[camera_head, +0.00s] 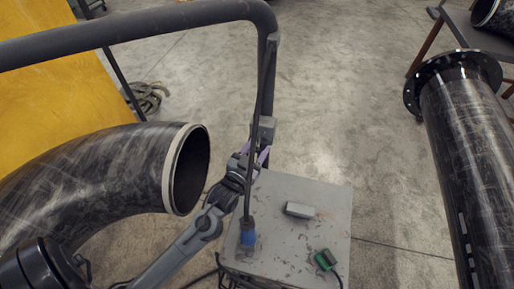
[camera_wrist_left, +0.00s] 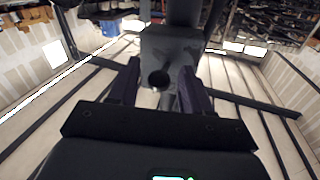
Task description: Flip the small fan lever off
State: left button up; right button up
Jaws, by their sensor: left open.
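A small grey box (camera_head: 266,127) is fixed to the upright dark pipe above the grey cabinet. My left gripper (camera_head: 255,152) is just below and in front of this box, its purple-grey fingers spread. In the left wrist view the open fingers (camera_wrist_left: 160,72) point at the grey box (camera_wrist_left: 172,50), which has a dark round opening. A short grey stub (camera_wrist_left: 168,101) shows between the fingers, apart from both as far as I can see; it may be the small fan lever. Which way it is set cannot be told. My right gripper is not in view.
A grey cabinet (camera_head: 310,235) stands below, bearing a pale grey block (camera_head: 300,210), a green object (camera_head: 325,259) and a blue-based rod. A dark bent pipe (camera_head: 100,170) is at left, a flanged pipe (camera_head: 470,160) at right.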

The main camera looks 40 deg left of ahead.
pick_arm(q)
jog(key=shift+w, duration=0.1)
jog(key=shift+c, duration=0.2)
grip_shut()
jog(key=shift+f+b, duration=0.3)
jog(key=shift+b, duration=0.15)
jog(key=f+t+b, duration=0.1)
jog(key=t+b, duration=0.1)
jog(key=b, duration=0.1)
jog(key=shift+w+f+m+b, duration=0.1)
jog(key=shift+w+m+b, duration=0.05)
jog(key=shift+m+b, duration=0.15)
jog(key=shift+a+t+y+b, duration=0.1)
jog(key=shift+t+y+b, duration=0.25)
jog(key=shift+t, duration=0.25)
jog(key=shift+r, duration=0.25)
jog(key=shift+o, duration=0.2)
grip_release()
